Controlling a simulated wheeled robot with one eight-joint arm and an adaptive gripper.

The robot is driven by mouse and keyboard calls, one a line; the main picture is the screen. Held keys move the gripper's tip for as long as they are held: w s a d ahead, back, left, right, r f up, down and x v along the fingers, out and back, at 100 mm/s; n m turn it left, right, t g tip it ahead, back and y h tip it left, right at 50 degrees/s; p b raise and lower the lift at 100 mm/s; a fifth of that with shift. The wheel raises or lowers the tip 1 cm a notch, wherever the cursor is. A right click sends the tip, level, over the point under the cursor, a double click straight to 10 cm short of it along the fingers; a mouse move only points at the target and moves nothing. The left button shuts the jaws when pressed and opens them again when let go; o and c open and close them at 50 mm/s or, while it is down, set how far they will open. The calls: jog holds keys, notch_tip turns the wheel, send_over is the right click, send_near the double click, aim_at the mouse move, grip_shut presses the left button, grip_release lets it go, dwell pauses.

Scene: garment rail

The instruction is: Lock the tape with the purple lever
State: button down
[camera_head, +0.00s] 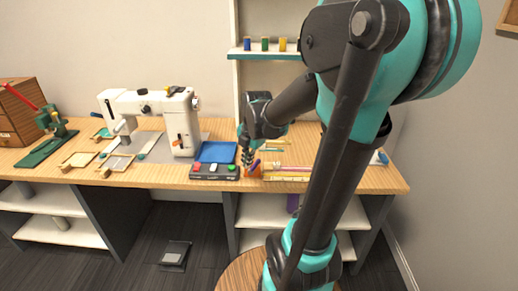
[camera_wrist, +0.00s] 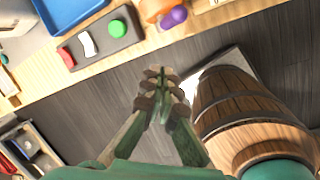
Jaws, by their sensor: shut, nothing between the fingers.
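The purple lever (camera_wrist: 173,17) shows at the top of the wrist view, on an orange body (camera_wrist: 149,9) cut off by the frame edge. In the head view the orange body (camera_head: 254,171) sits at the table's front edge, partly behind my gripper. The tape itself I cannot make out clearly. My gripper (camera_wrist: 160,78) is shut and empty, its fingertips together. In the wrist view its tips appear below the purple lever, over the dark floor, apart from it. In the head view my gripper (camera_head: 246,158) points down close to the orange body.
A control box (camera_head: 214,172) with red, white and green buttons stands left of the orange body, before a blue tray (camera_head: 216,152). A white sewing machine (camera_head: 155,110) stands further left. A yellow strip (camera_head: 285,178) lies right. A shelf (camera_head: 265,55) hangs behind.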

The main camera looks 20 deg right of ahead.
jog(key=d+v, duration=0.2)
jog(key=v, duration=0.7)
jog(key=shift+s, duration=0.35)
jog(key=shift+d+r, duration=0.1)
jog(key=s+f+m, duration=0.5)
jog(key=f+m, duration=0.3)
jog(key=m, duration=0.4)
jog(key=s+f+m+t+h, duration=0.1)
jog(key=s+f+m, duration=0.3)
jog(key=f+m, duration=0.4)
jog(key=shift+s+a+f+m, duration=0.35)
jog(key=shift+a+m, duration=0.1)
jog(key=shift+m, duration=2.15)
